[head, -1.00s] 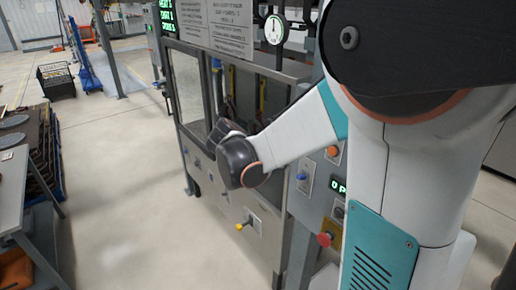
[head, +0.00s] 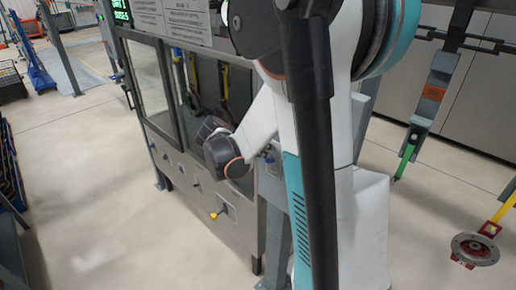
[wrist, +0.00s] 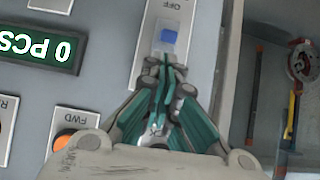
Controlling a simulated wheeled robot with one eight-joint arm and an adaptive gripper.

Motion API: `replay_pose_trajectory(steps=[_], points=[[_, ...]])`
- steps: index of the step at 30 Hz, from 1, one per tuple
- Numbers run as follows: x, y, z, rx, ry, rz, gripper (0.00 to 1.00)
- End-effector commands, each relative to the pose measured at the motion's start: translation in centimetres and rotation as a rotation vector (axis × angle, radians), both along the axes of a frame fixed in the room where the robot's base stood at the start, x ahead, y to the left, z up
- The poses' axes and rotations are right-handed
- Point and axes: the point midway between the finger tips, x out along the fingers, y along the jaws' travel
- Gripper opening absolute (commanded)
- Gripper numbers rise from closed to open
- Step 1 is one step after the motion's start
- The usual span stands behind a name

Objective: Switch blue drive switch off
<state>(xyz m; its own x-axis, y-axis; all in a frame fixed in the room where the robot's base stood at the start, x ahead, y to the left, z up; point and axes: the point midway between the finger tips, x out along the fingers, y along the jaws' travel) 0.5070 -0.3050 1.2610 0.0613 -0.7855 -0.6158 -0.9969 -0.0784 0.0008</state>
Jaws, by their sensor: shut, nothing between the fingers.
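The blue drive switch (wrist: 168,37) is a small blue toggle on a pale plate on the grey control panel, near the top middle of the wrist view. The word OFF is printed on the plate near it. My gripper (wrist: 165,70) is shut and empty, with its teal and grey fingers together. Its tips are just below the blue toggle in the picture. I cannot tell whether they touch it. In the head view my arm hides the gripper and most of the control panel.
A green counter display (wrist: 40,48) and an orange button (wrist: 70,143) by an FWD label share the panel.

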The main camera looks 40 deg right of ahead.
Motion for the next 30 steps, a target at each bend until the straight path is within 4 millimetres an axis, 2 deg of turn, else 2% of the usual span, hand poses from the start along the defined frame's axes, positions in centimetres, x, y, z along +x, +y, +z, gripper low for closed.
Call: replay_pose_trajectory(steps=[3, 8, 30], points=[[0.1, -1.0, -0.7, 0.000, -0.001, -0.002, 0.00], [0.1, -1.4, -1.1, 0.000, -0.001, -0.001, 0.00], [0.1, -1.0, -1.5, -0.062, -0.005, 0.001, 0.00]])
